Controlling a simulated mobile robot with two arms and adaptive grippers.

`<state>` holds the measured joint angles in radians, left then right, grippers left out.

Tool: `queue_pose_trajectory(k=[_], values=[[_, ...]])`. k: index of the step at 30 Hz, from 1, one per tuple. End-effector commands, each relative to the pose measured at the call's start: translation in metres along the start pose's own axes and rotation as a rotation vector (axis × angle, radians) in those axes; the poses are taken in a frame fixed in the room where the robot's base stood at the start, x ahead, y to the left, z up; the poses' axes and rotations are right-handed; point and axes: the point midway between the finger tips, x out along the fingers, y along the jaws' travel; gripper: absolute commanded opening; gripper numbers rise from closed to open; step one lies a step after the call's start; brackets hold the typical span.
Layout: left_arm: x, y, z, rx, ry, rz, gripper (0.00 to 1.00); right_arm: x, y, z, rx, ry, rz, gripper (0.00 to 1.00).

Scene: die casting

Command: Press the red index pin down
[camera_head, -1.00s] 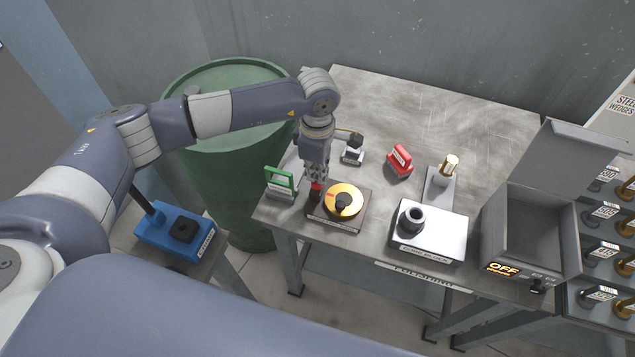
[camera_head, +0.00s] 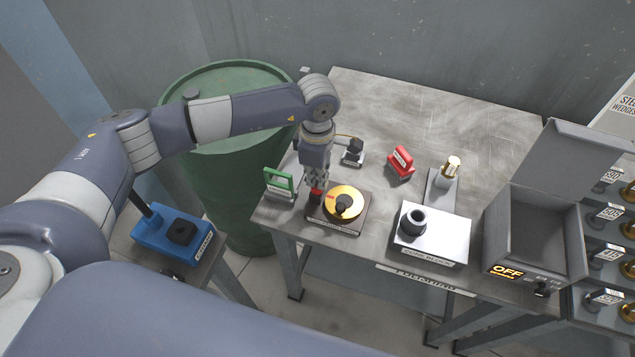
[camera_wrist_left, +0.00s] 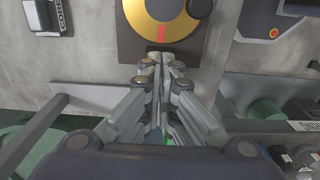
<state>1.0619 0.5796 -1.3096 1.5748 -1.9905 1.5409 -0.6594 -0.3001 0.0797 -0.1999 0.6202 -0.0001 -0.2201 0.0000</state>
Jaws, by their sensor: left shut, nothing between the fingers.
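The red index pin (camera_head: 316,192) stands at the left edge of a dark block (camera_head: 336,224) that carries a gold disc (camera_head: 346,193) with a black knob. My left gripper (camera_head: 316,184) points down right above the pin, with its shut fingertips at the pin's top. I cannot tell whether they touch. In the left wrist view my left gripper (camera_wrist_left: 162,60) is shut and empty, its tips at the edge of the block (camera_wrist_left: 128,45). The gold disc (camera_wrist_left: 150,20) there has a red mark facing the fingers. The pin is hidden there. My right gripper is not in view.
A red-handled block (camera_head: 401,161), a white block (camera_head: 432,245) and an open grey box (camera_head: 531,243) are to the right. The table's back is clear.

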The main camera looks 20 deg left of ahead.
Motion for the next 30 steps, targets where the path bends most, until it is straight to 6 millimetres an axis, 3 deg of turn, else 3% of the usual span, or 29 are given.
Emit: queue_pose_trajectory(k=[30], values=[[-0.079,0.000,0.000,0.000,-0.001,0.001,0.00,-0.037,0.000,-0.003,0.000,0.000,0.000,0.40]])
